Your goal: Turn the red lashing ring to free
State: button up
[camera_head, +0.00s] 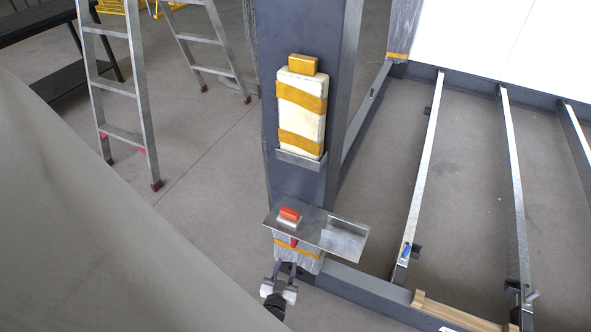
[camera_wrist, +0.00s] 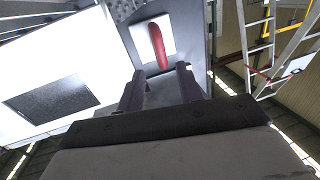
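The red lashing ring (camera_wrist: 158,46) shows in the wrist view as a long red piece, close to upright and slightly tilted, in front of a pale plate. In the head view only a small red part (camera_head: 293,242) shows below the metal shelf on the dark post. My gripper (camera_head: 285,265) is below it, pointing up toward the post. In the wrist view my gripper (camera_wrist: 159,70) is open, with its two dark fingers apart. The ring's lower end appears in the gap between the fingertips; I cannot tell whether it is level with them or beyond.
A metal shelf (camera_head: 340,238) juts from the dark post (camera_head: 300,185) above my gripper, with an orange-red block (camera_head: 289,214) on it. A cream pad with yellow bands (camera_head: 301,115) hangs higher. A ladder (camera_head: 135,80) stands left; floor rails (camera_head: 425,170) lie right.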

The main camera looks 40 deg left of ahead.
jog(key=shift+b+x, duration=2.8)
jog(key=shift+x, duration=2.25)
grip_shut()
jog(key=shift+s+a, duration=0.1)
